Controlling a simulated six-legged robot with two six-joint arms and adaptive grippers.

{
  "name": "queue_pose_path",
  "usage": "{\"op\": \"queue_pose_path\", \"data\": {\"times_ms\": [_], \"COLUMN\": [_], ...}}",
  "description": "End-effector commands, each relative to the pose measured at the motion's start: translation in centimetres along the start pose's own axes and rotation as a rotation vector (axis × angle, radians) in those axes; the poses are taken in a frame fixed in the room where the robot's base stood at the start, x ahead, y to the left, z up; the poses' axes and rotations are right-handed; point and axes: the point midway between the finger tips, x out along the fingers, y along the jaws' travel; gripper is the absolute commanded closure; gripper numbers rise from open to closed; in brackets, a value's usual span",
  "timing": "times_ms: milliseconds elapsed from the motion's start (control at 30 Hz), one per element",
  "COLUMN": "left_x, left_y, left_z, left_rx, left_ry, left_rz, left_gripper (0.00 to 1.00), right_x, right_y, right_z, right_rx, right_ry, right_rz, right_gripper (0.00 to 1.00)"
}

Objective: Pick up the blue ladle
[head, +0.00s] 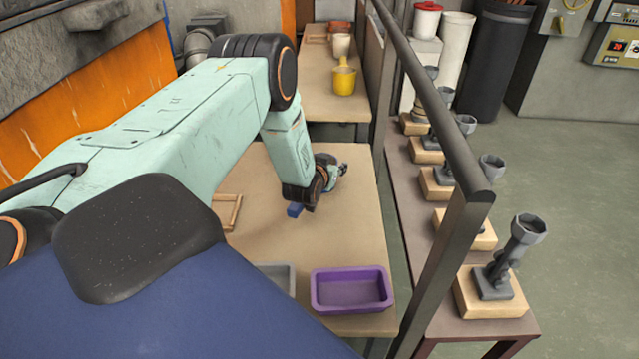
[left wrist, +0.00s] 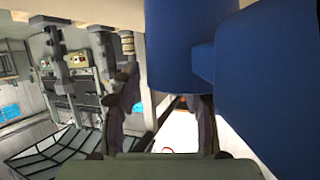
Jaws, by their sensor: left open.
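The blue ladle (head: 295,210) shows in the head view as a small blue piece just below my left wrist, over the near table; the rest is hidden by the arm. In the left wrist view the blue ladle (left wrist: 180,50) is large and very close, filling the upper right. My left gripper (head: 338,172) is beside it, mostly hidden behind its own wrist. In the left wrist view my left gripper (left wrist: 160,125) is open, with the blue body beyond and above its right finger. I cannot tell whether they touch. My right gripper is not in view.
A purple tray (head: 350,306) and a grey tray (head: 284,275) stand at the table's near edge. A wooden frame (head: 228,212) lies left. A yellow ladle (head: 344,80) stands on the far table. A dark rail (head: 440,110) separates the table from a bench with several grey stands.

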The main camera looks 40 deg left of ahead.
Motion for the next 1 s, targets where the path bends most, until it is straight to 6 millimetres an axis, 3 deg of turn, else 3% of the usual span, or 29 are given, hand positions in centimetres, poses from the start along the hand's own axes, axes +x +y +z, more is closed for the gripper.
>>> {"op": "queue_pose_path", "data": {"times_ms": [67, 567, 1000], "left_x": [-0.01, -0.03, -0.04], "left_y": [0.0, -0.01, -0.01], "left_z": [-0.02, -0.03, 0.0], "left_rx": [0.0, 0.0, 0.0], "left_ry": [0.0, 0.001, 0.0], "left_rz": [0.0, 0.0, 0.0], "left_gripper": [0.58, 1.0, 1.0], "right_x": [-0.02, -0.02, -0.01], "right_y": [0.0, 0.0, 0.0], "right_z": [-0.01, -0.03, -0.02], "right_rx": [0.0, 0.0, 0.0], "right_ry": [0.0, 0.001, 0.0], "right_rz": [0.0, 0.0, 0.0], "right_gripper": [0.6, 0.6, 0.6]}}
